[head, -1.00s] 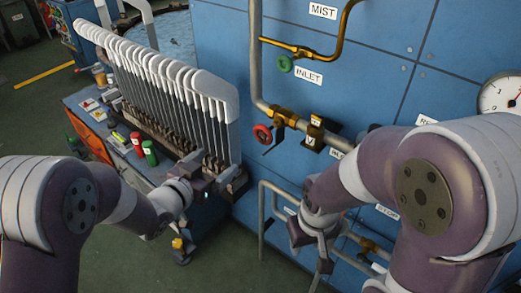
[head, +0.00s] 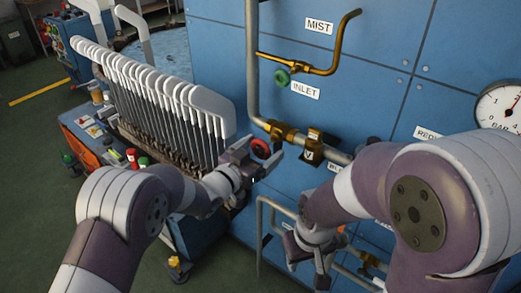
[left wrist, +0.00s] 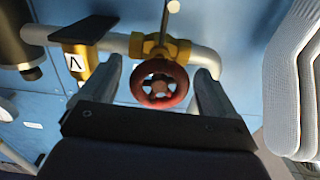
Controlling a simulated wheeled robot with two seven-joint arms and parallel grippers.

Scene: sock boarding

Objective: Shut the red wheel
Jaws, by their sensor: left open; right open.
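The red wheel (head: 261,149) is a small handwheel on the brass valve of the grey pipe, on the blue cabinet front. In the left wrist view the red wheel (left wrist: 160,84) sits between the two fingers, with its brass valve body (left wrist: 160,47) behind it. My left gripper (head: 250,150) is open, at the wheel, with a finger on either side; the wrist view (left wrist: 160,90) does not show clear contact. My right gripper (head: 312,254) is open and empty, low in front of the cabinet, well below the valve.
A green wheel (head: 282,77) sits on the brass pipe above, beside the INLET label (head: 305,90). A black-handled V valve (head: 312,150) is right of the red wheel. A row of white-topped boards (head: 160,95) stands close left of my left gripper. A gauge (head: 500,104) is far right.

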